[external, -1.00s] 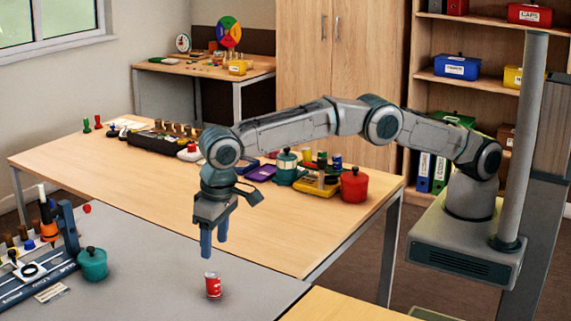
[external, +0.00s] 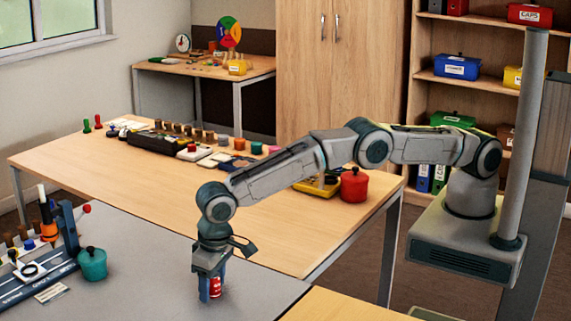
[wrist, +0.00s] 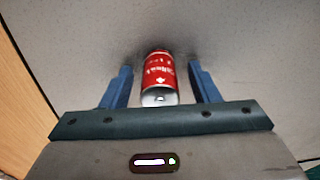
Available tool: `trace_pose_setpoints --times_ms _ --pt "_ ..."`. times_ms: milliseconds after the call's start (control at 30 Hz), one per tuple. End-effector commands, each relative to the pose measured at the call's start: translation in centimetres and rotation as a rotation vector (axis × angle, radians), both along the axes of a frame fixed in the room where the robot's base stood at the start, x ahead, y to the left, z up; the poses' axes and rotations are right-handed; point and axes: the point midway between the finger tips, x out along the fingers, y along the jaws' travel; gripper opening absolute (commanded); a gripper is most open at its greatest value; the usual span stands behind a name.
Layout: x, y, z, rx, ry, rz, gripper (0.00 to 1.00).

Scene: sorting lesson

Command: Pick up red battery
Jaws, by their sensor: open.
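The red battery (external: 215,286) stands upright on the grey table top (external: 140,270) in the external view, partly hidden by a finger. In the wrist view the battery (wrist: 159,75) is a red cylinder with white markings and a silver end, lying between the two blue fingers. My gripper (external: 211,294) is lowered around it and open. In the wrist view my gripper (wrist: 160,82) shows a gap between each finger and the battery.
A teal pot (external: 92,264) and a dark rack (external: 40,275) with several items stand to the left on the grey table. A wooden table (external: 120,185) behind bears several blocks and a red pot (external: 354,185). The grey surface around the battery is clear.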

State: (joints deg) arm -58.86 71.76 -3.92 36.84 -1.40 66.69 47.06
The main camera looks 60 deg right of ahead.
Motion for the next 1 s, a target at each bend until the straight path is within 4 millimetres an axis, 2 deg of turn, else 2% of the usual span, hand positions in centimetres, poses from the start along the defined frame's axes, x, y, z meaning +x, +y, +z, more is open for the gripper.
trace_pose_setpoints --times_ms 100,133,300,667,867,1000 --pt "0.0 0.0 0.1 0.001 -0.001 0.000 0.55" --pt "0.0 0.0 0.1 0.001 -0.001 0.000 0.50" --pt "0.0 0.0 0.1 0.000 -0.001 0.000 0.04" --pt "0.0 0.0 0.4 0.001 -0.002 0.000 0.04" --pt "0.0 0.1 2.2 0.004 -0.002 0.000 0.04" --pt "0.2 -0.2 4.5 0.001 -0.002 -0.001 0.04"
